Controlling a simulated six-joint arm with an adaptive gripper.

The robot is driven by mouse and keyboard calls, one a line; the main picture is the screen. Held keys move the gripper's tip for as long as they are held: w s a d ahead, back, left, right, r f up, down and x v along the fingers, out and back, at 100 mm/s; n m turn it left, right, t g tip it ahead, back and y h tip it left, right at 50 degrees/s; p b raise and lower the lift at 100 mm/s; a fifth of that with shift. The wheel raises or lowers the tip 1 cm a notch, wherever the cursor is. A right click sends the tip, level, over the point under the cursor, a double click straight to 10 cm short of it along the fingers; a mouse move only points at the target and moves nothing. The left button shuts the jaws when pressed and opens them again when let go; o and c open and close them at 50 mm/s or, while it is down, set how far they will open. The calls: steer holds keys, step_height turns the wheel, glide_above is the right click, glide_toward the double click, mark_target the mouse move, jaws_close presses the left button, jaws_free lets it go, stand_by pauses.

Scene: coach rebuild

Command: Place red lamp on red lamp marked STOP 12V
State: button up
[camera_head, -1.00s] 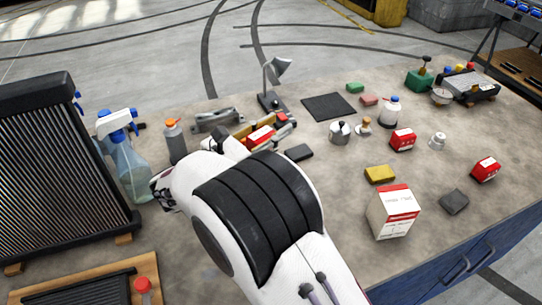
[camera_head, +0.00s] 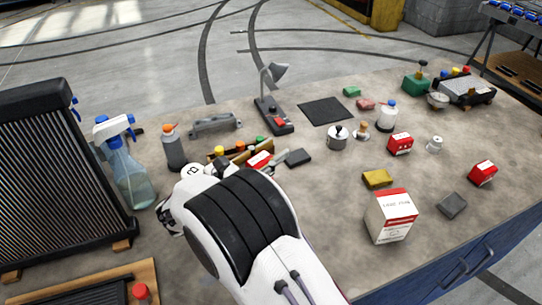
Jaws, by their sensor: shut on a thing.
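A small red-and-white box (camera_head: 260,161), apparently the red lamp, is at the far end of my arm. My gripper (camera_head: 269,161) is shut on it, mostly hidden behind my white and black arm links. Two similar red boxes stand on the bench to the right: one in the middle right (camera_head: 400,144) and one near the front right edge (camera_head: 483,173). Their lettering is too small to read, so I cannot tell which is marked STOP 12V. The held box is well left of both and apart from them.
Behind the held box is a wooden tray (camera_head: 213,155) with coloured items. A desk lamp (camera_head: 272,108), kettle-like pot (camera_head: 337,138), yellow sponge (camera_head: 377,178) and large white-red carton (camera_head: 391,216) stand around. A radiator (camera_head: 62,175) and spray bottle (camera_head: 127,170) are left.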

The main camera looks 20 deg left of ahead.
steer(key=shift+f, duration=0.75)
steer(key=o, duration=1.2)
steer(key=shift+f, duration=0.1)
steer(key=shift+s, duration=0.15)
steer(key=v, duration=1.1)
steer(key=shift+s+a, duration=0.2)
steer(key=shift+s, duration=0.1)
